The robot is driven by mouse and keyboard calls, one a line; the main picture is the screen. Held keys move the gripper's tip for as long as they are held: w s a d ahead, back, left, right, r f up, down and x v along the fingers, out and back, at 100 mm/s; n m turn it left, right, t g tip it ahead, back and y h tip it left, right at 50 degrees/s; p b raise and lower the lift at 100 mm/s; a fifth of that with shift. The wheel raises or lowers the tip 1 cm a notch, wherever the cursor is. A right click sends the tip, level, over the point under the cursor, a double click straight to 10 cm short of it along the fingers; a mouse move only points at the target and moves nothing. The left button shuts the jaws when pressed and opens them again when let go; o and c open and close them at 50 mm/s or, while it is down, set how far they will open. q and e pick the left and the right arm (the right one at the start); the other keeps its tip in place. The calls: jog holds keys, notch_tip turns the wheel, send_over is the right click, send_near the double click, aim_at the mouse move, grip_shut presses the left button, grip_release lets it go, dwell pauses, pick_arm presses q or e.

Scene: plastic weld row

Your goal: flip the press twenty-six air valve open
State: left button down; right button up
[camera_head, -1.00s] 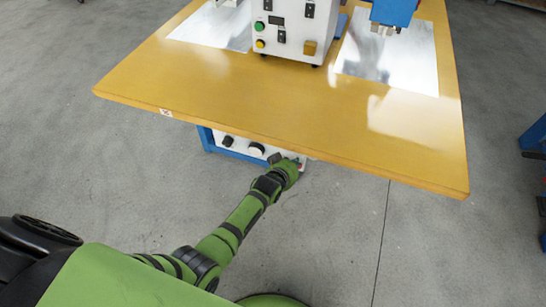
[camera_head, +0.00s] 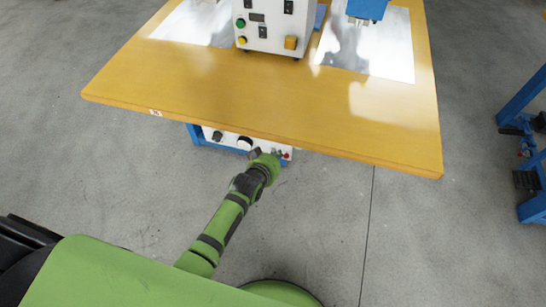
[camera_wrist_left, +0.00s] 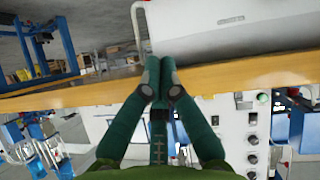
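Under the table, a white control panel (camera_head: 229,139) with dark knobs shows in the head view. A small red part (camera_head: 285,155) sits near its right end, beside my gripper; I cannot tell whether it is the air valve's handle. My left gripper (camera_head: 262,153) is in front of the panel's right part and hides some of it. In the left wrist view, the two dark green fingers (camera_wrist_left: 159,72) meet at their tips with nothing visible between them. I cannot tell whether they touch the panel. My right gripper is in neither view.
The yellow tabletop (camera_head: 215,95) overhangs the panel and my gripper. A white machine box (camera_head: 270,30) with buttons and a blue press head (camera_head: 367,9) stand on it. A blue frame (camera_head: 530,150) is at far right. The grey floor (camera_head: 330,220) in front is clear.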

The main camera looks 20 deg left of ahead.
pick_arm(q)
jog(key=v, duration=0.3)
jog(key=shift+s+d+r, duration=0.15)
jog(key=shift+s+r, duration=0.05)
jog(key=shift+s, duration=0.15)
jog(key=s+a+f+m+g, duration=0.25)
jog(key=s+f+g, duration=0.25)
jog(key=s+f, duration=1.3)
jog(key=s+a+f+g, duration=0.1)
jog(key=s+f, duration=0.3)
jog(key=s, duration=0.4)
jog(key=s+a+f+m+g+y, duration=0.1)
jog(key=s+a+f+g, duration=0.1)
jog(key=s, duration=0.6)
jog(key=s+a+f+g, duration=0.2)
jog(key=s+a+f, duration=0.2)
jog(key=s+f, duration=0.3)
jog(key=shift+s+y, duration=0.3)
jog(key=shift+s, duration=0.55)
